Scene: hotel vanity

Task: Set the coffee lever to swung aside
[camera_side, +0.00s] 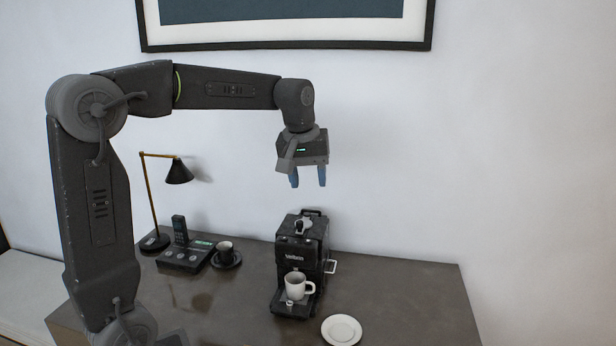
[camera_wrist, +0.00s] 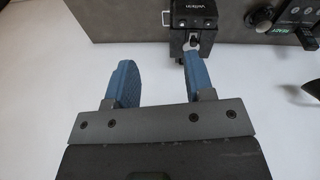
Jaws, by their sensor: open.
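The black coffee machine (camera_side: 299,256) stands on the dark table, with a white cup (camera_side: 297,285) on its front tray. A small silver lever-like part (camera_side: 302,226) sits on its top. Its exact angle is too small to tell. A pale handle (camera_side: 331,266) sticks out at the machine's right side. My gripper (camera_side: 308,183) is open and empty, pointing down above the machine and apart from it. In the wrist view, my gripper (camera_wrist: 160,62) has the machine (camera_wrist: 194,17) beyond the right finger, which overlaps the machine's lower part.
A white saucer (camera_side: 341,330) lies at the table's front, right of the machine. A phone dock (camera_side: 186,256), a dark cup (camera_side: 225,250) and a desk lamp (camera_side: 178,172) stand to the left. The table's right side (camera_side: 420,290) is clear.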

